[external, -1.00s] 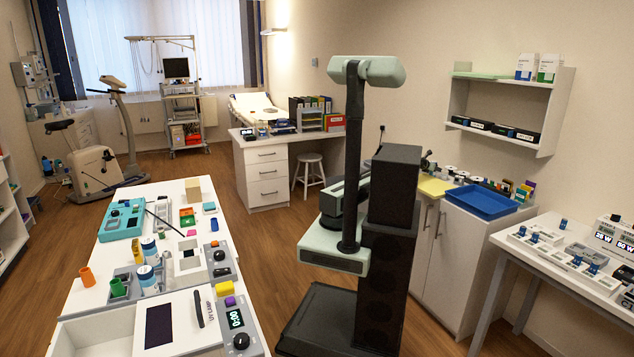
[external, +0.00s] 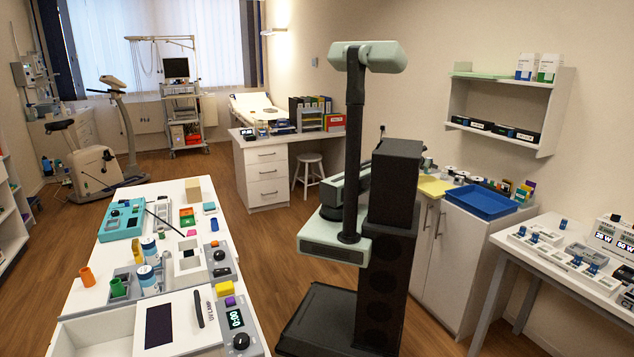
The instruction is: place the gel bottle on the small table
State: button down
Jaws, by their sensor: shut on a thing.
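My gripper is not visible; my dark column and arm links hide the far end of my arm. I cannot tell from this view what it holds. Two white bottles with blue labels, an upper one (external: 149,246) and a lower one (external: 147,280), stand on the long white table at left; whether either is the gel bottle is unclear. A white table with grey legs (external: 497,262) stands at the right edge, with several devices on it. I cannot tell whether it is the small table.
A white cabinet (external: 465,262) beyond my body carries a blue tray (external: 481,203) and a yellow sheet (external: 434,186). A white desk (external: 264,175) and a stool (external: 308,160) stand farther back. Open wooden floor (external: 262,240) lies between the long table and my body.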

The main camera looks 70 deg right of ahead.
jog(key=w+a, duration=0.1)
jog(key=a, duration=0.1)
jog(key=w+a, duration=0.1)
jog(key=a, duration=0.1)
jog(key=w+a, duration=0.1)
jog(key=a, duration=0.2)
jog(key=shift+r, duration=0.4)
notch_tip(320, 180, up, 11)
jog(key=p, duration=1.1)
jog(key=shift+p, duration=0.3)
